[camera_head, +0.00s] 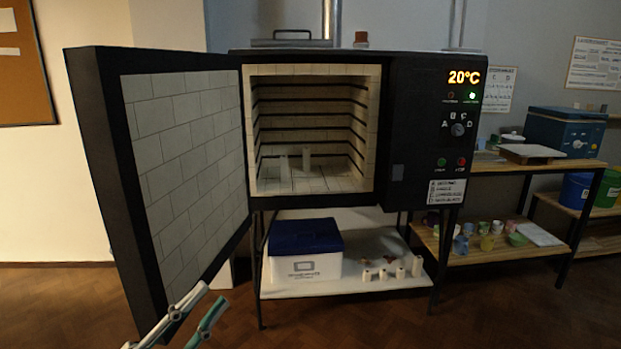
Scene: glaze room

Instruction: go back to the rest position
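My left gripper (215,294) shows at the bottom left edge, its two fingers pointing up and right. The fingers are apart with nothing between them. It is in front of the lower part of the open kiln door (185,150); I cannot tell how close it is to the door. My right gripper is not in view. The kiln (425,85) stands on a dark stand, its display reading 20°C.
Under the kiln, a shelf (350,285) holds a white box with a blue lid (305,250) and several small pale posts. At right, a wooden table (490,168) and lower shelf hold cups, a bowl and a blue machine (565,128). The floor (370,325) in front looks clear.

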